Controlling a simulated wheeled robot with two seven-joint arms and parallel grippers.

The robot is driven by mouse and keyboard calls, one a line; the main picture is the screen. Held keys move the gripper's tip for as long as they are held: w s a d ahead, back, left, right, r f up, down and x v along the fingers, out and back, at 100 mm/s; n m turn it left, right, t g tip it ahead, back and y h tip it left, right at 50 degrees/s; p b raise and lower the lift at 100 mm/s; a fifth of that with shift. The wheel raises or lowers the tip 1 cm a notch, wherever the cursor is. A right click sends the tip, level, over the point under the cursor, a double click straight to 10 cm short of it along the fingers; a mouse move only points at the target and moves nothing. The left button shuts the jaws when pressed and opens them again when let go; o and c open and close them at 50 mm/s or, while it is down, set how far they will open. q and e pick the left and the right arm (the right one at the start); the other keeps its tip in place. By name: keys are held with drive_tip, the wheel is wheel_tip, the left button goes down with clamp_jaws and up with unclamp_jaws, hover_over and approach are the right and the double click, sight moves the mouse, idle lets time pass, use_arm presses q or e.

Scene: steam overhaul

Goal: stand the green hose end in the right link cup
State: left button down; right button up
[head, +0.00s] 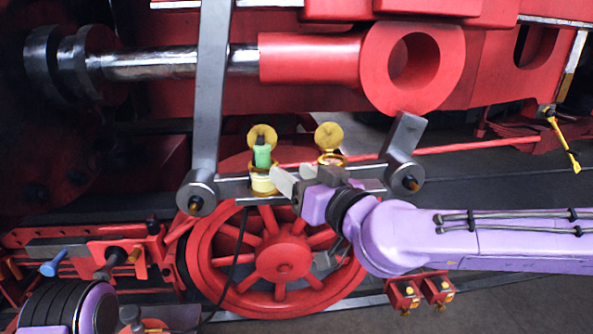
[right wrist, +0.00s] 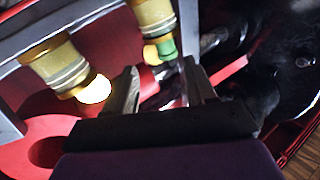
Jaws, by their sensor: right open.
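The green hose end (head: 262,156), with a dark top, stands upright at the left link cup (head: 262,182); how deep it sits is hard to tell. It also shows beside a brass cup in the right wrist view (right wrist: 166,48). The right link cup (head: 331,160) is brass, with its round lid (head: 329,136) raised; its lower part is hidden behind my right gripper. My right gripper (head: 288,181) is open and empty, its fingers just right of the left cup, apart from the green hose end. In the right wrist view its fingers (right wrist: 160,90) are spread. My left gripper is out of sight.
Both cups sit on a grey link bar (head: 232,187) between two upright metal arms. A red spoked wheel (head: 284,257) lies below, and a large red rod eye (head: 413,65) above. A thin dark line hangs beneath the left cup.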

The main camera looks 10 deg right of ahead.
sight(267, 161)
drive_tip(key=w+a, duration=0.1)
drive_tip(key=w+a+n, duration=0.1)
drive_tip(key=w, duration=0.1)
drive_tip(key=w+a+n, duration=0.1)
drive_tip(key=w, duration=0.1)
drive_tip(key=shift+w+a, duration=0.2)
drive_tip(key=shift+a, duration=0.1)
drive_tip(key=shift+a+r, duration=0.2)
drive_tip(key=shift+r, duration=0.05)
drive_tip(key=shift+w+a+f, duration=0.2)
drive_tip(key=shift+w+a, duration=0.05)
drive_tip(key=shift+w, duration=0.15)
drive_tip(key=shift+w+a+f, duration=0.15)
drive_tip(key=shift+w+a, duration=0.05)
drive_tip(key=shift+w, duration=0.2)
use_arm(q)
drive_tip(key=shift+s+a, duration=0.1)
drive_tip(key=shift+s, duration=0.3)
use_arm(e)
drive_tip(key=shift+s+d, duration=0.1)
drive_tip(key=shift+s, duration=0.1)
clamp_jaws()
